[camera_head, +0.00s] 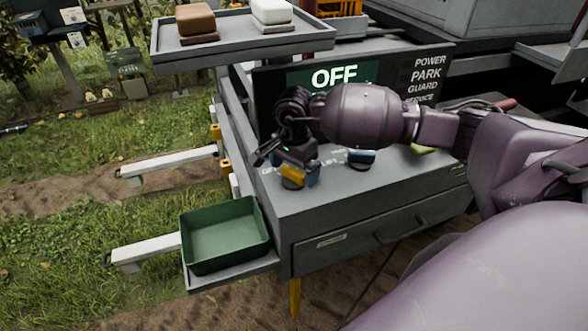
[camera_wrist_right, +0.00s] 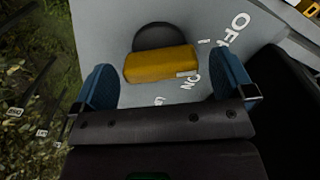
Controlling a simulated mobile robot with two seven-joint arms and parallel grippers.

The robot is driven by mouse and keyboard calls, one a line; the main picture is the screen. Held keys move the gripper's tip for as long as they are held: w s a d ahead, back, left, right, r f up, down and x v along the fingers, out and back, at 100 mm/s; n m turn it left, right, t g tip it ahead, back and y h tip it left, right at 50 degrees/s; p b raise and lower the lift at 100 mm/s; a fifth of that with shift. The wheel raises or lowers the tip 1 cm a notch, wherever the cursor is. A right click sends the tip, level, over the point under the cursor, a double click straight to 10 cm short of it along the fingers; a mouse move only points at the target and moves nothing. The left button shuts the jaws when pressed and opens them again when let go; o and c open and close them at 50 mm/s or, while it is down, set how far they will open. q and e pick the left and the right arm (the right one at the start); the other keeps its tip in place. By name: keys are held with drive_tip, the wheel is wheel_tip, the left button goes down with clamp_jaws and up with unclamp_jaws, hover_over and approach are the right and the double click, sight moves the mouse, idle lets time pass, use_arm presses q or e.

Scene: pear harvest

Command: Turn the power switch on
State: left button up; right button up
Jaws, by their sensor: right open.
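A yellow switch handle on a dark round base (camera_head: 292,182) sits on the grey console top, near its left front corner. In the right wrist view the yellow handle (camera_wrist_right: 160,64) lies between my blue fingertips, with white OFF and ON lettering beside it. My right gripper (camera_head: 297,168) is open around the handle, with a visible gap to each finger; contact is not seen. The black display (camera_head: 335,76) behind reads OFF on green. Its right side lists POWER, PARK, GUARD and a partly hidden line. My left gripper is not in view.
A blue control (camera_head: 362,157) and a yellow-green one (camera_head: 423,149) stand further right on the console. A green tray (camera_head: 224,234) sits on a shelf at the left front. A raised shelf (camera_head: 243,37) holds a brown and a white block. Grass lies left.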

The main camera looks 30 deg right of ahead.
drive_tip(key=shift+f, duration=0.6)
drive_tip(key=c, duration=0.9)
